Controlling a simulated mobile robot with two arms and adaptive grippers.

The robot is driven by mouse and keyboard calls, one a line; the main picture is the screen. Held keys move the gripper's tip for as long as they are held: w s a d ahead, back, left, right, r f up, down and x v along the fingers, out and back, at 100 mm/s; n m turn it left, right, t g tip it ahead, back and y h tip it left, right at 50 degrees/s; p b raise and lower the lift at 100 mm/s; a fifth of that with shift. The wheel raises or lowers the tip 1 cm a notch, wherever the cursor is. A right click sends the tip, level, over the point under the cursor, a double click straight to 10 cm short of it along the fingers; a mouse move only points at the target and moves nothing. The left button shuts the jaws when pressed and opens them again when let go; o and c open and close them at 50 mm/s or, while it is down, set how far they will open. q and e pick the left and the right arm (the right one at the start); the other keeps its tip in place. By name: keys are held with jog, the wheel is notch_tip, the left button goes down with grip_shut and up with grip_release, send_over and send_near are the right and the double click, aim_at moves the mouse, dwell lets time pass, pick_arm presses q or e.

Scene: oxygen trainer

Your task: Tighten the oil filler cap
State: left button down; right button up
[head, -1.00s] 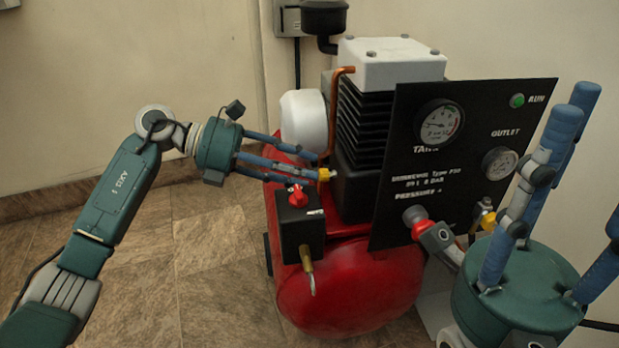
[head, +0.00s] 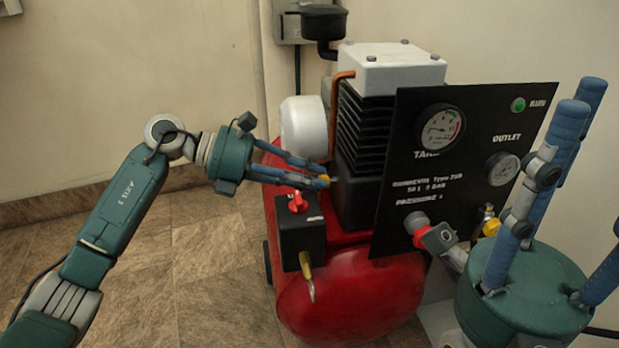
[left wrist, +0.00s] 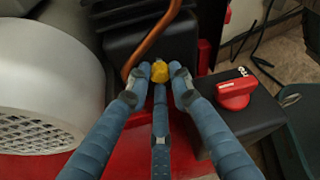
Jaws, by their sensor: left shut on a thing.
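The yellow oil filler cap (left wrist: 160,71) sits on the side of the black crankcase (left wrist: 175,45), below the copper pipe. It also shows as a small yellow spot in the head view (head: 324,178). My left gripper (head: 322,181) has its fingers around the cap; in the left wrist view its fingertips (left wrist: 160,74) close on it from both sides, with a third finger below. The fingers hide part of the cap in the head view. My right gripper (head: 575,190) is in the foreground at right, fingers spread and pointing up, with nothing between them.
The red tank (head: 350,285) carries a black switch box (head: 298,235) with a red knob (head: 298,203), close below my left fingers. A white motor housing (head: 304,125) stands behind them. The black gauge panel (head: 455,165) is at right, and a copper pipe (head: 334,110) runs above the cap. Floor at left is clear.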

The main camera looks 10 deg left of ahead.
pick_arm(q)
jog(key=c, duration=1.6)
grip_release()
jog(key=shift+s, duration=0.1)
jog(key=shift+a, duration=0.1)
jog(key=v, duration=1.1)
jog(key=shift+s+a+r, duration=0.1)
jog(key=shift+a+r, duration=0.1)
jog(key=shift+a, duration=0.15)
